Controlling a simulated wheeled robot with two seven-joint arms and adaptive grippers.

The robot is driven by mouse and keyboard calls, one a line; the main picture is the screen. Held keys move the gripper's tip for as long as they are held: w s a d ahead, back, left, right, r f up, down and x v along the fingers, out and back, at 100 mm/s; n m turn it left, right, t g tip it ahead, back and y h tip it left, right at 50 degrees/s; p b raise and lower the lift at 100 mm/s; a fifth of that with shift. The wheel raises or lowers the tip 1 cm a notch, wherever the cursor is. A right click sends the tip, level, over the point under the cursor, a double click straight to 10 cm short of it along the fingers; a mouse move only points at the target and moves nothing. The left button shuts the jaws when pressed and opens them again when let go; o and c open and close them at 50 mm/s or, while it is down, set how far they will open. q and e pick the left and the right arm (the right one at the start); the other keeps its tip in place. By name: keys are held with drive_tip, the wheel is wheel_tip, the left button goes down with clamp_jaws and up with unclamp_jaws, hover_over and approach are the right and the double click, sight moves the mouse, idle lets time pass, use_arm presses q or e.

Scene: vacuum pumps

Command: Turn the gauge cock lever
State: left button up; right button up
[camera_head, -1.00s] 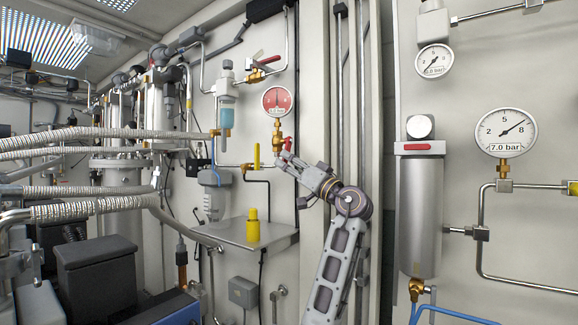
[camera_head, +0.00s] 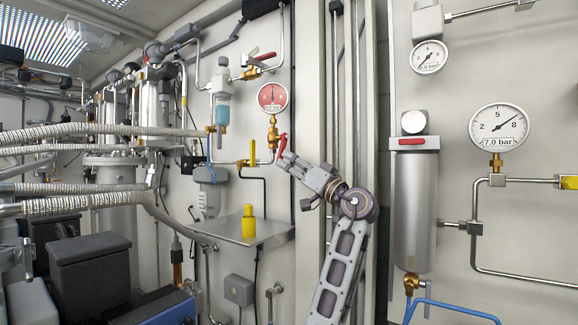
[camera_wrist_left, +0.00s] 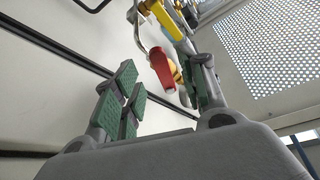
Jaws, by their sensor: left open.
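The gauge cock has a red lever (camera_head: 282,146), beside the brass fitting (camera_head: 272,132) under the red-faced gauge (camera_head: 272,97). My left gripper (camera_head: 284,160) is at the lever's lower end; contact cannot be told in the head view. In the left wrist view the red lever (camera_wrist_left: 162,70) shows beyond the open fingers of my left gripper (camera_wrist_left: 165,92), in the gap between the green pads, with clear space around it. My right gripper is in neither view.
A yellow-handled valve (camera_head: 252,152) is just left of the cock. A yellow bottle (camera_head: 249,222) stands on the metal shelf (camera_head: 262,232) below. Vertical pipes (camera_head: 335,110) run right of the gauge. A grey cylinder (camera_head: 414,210) stands farther right.

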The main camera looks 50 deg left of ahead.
use_arm(q)
drive_tip(key=shift+b+v, duration=0.55)
drive_tip(key=shift+v, duration=1.15)
